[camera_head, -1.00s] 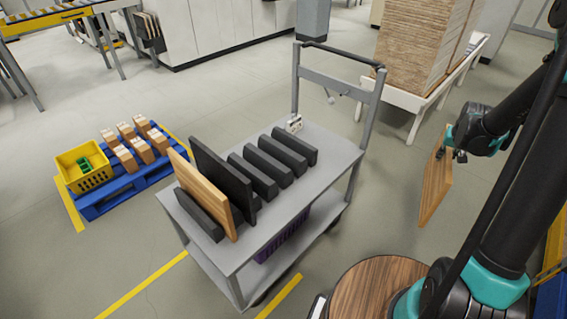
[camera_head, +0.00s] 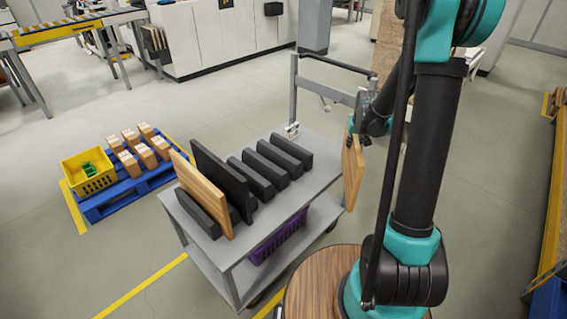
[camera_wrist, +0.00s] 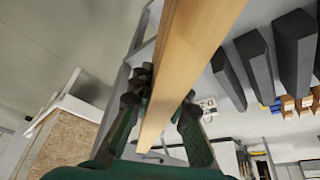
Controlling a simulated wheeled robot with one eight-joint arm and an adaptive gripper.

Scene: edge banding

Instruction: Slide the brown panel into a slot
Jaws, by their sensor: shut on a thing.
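The brown panel (camera_head: 353,172) hangs upright at the right end of the grey cart (camera_head: 318,207), overlapping its edge in the head view. My gripper (camera_head: 357,139) is shut on its upper part. In the wrist view the panel (camera_wrist: 190,60) runs edge-on between the two dark fingers (camera_wrist: 160,112). Several dark grey blocks (camera_head: 266,166) stand in a row on the cart, with narrow slots between them; some also show in the wrist view (camera_wrist: 294,45). A light wood panel (camera_head: 200,190) and a black panel (camera_head: 222,176) stand among the left-hand blocks. The gaps further right look empty.
The cart's handle frame (camera_head: 294,95) rises at its far end, close to my gripper. A purple crate (camera_head: 278,240) sits on the lower shelf. A blue pallet (camera_head: 118,197) with a yellow bin (camera_head: 88,172) and wooden blocks stands left. Floor between is clear.

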